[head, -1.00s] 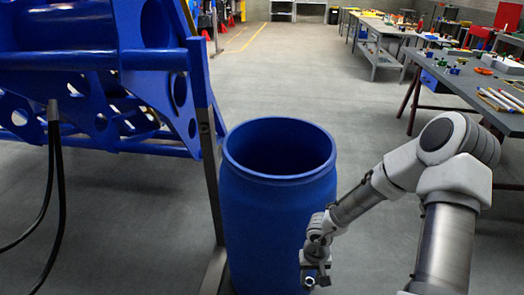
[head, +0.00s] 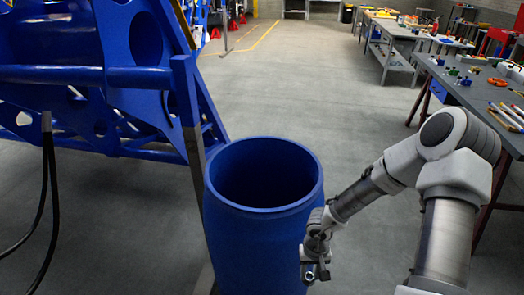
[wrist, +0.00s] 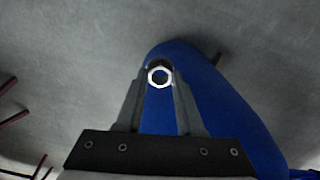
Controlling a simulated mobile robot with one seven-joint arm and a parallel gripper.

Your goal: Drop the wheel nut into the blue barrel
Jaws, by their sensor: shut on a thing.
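The blue barrel (head: 254,225) stands upright on the floor in the middle of the head view, with its open top facing up and a dark inside. It also fills much of the wrist view (wrist: 215,120) behind the fingers. My gripper (wrist: 160,78) is shut on the wheel nut (wrist: 160,77), a small bright ring between the fingertips. In the head view my gripper (head: 318,272) hangs beside the barrel's right side, below its rim. Whether it touches the barrel wall I cannot tell.
The blue harvester chassis (head: 100,75) stands left of the barrel, with a steel post close to the barrel. Black hoses (head: 47,190) hang at the far left. A workbench (head: 470,88) with tools stands at the right. The floor behind the barrel is clear.

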